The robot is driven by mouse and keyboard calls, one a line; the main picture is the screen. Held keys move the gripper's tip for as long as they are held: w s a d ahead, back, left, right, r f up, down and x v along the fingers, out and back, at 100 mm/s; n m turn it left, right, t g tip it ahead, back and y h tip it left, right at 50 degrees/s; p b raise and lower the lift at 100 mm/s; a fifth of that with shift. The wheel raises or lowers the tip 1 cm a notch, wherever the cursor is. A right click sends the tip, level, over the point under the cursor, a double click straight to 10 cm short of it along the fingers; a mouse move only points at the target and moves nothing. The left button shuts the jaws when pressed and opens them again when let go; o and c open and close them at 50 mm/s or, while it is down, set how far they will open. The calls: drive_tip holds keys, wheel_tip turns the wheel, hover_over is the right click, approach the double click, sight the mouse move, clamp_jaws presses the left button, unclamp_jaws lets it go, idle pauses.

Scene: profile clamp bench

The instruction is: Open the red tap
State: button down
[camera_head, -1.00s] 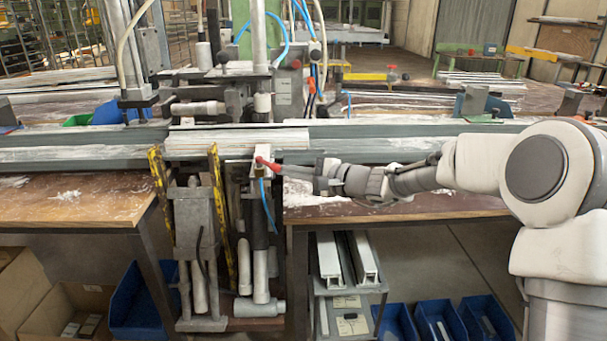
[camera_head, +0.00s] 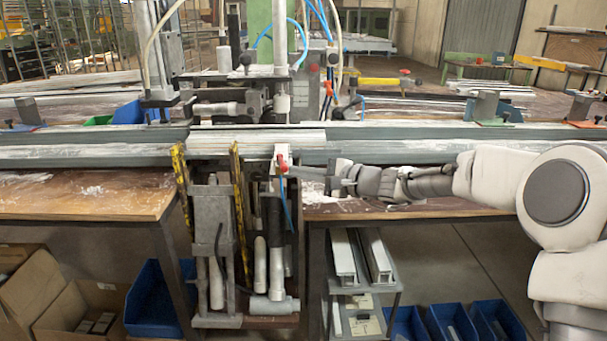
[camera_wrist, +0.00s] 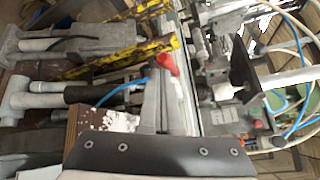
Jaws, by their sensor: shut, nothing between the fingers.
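The red tap (camera_head: 283,163) is on the white block at the front of the clamp bench. Its red handle now looks short and points downward in the head view. A blue hose hangs below it. The tap also shows in the wrist view (camera_wrist: 167,64), just beyond my fingertips. My gripper (camera_head: 301,172) reaches in from the right, close beside the tap. In the wrist view my gripper (camera_wrist: 158,88) has its fingers together and empty. I cannot tell whether the fingertips touch the handle.
Yellow-edged upright guides (camera_head: 240,205) and grey cylinders (camera_head: 261,265) stand left of and below the tap. A long profile rail (camera_head: 420,150) runs behind my gripper. A wooden bench top (camera_head: 80,195) lies to the left. Blue bins (camera_head: 450,320) sit below right.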

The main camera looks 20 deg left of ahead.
drive_tip(key=shift+w+d+f, duration=0.2)
drive_tip(key=shift+w, duration=0.1)
drive_tip(key=d, duration=0.2)
drive_tip(key=w+d+f+b, duration=0.1)
drive_tip(key=shift+f, duration=0.1)
drive_tip(key=s+d+r, duration=0.1)
drive_tip(key=s+d, duration=0.1)
drive_tip(key=s, duration=0.7)
drive_tip(key=shift+d+r+p, duration=0.15)
drive_tip(key=shift+p, duration=0.3)
